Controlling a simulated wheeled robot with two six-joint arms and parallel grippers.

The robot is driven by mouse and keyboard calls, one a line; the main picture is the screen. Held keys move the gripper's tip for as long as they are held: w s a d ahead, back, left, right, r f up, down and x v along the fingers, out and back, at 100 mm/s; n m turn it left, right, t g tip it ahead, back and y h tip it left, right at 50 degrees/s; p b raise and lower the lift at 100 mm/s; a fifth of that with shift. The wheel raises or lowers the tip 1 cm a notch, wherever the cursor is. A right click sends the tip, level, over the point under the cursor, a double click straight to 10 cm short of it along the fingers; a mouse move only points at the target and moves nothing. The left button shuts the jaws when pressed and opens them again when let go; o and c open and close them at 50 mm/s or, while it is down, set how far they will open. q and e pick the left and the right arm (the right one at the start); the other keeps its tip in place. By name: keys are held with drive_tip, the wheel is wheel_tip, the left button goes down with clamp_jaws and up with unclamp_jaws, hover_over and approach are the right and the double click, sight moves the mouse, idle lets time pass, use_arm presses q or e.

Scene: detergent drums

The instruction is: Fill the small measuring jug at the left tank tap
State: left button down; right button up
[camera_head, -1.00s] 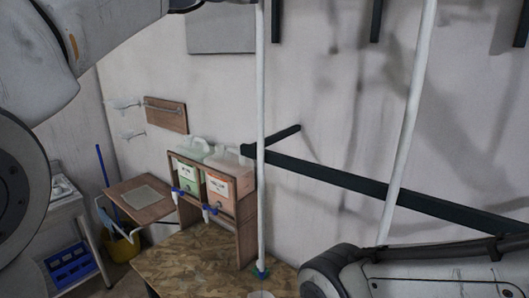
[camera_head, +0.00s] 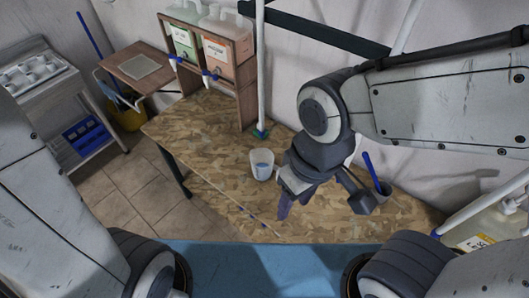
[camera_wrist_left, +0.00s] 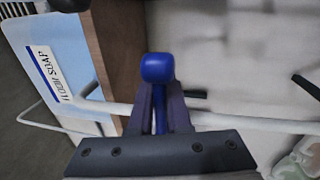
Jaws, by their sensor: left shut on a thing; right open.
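The left tank (camera_head: 183,40), with a green label, stands in a wooden rack. Its blue-and-white tap (camera_head: 174,61) points out over the bench. A small pale jug (camera_head: 262,164) with a bluish patch stands upright on the bench, left of my right gripper. I cannot tell whether the patch is liquid or marking. My right gripper (camera_head: 283,207) is open, pointing down above the bench, apart from the jug. In the left wrist view my left gripper (camera_wrist_left: 160,112) is shut on a blue round-headed handle (camera_wrist_left: 157,68). The head view does not show that gripper.
The right tank (camera_head: 218,48) has an orange label and a similar tap (camera_head: 209,77). A white pole (camera_head: 261,80) rises behind the jug. A "LIQUID SOAP" label (camera_wrist_left: 45,72) shows in the left wrist view.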

use_arm(q)
drive_tip(key=c, duration=0.9)
unclamp_jaws()
drive_tip(key=shift+s+a+r, duration=0.1)
drive_tip(key=shift+r, duration=0.2)
drive_tip(key=shift+o, duration=0.6)
drive_tip(key=shift+f, duration=0.1)
drive_tip(key=o, duration=0.4)
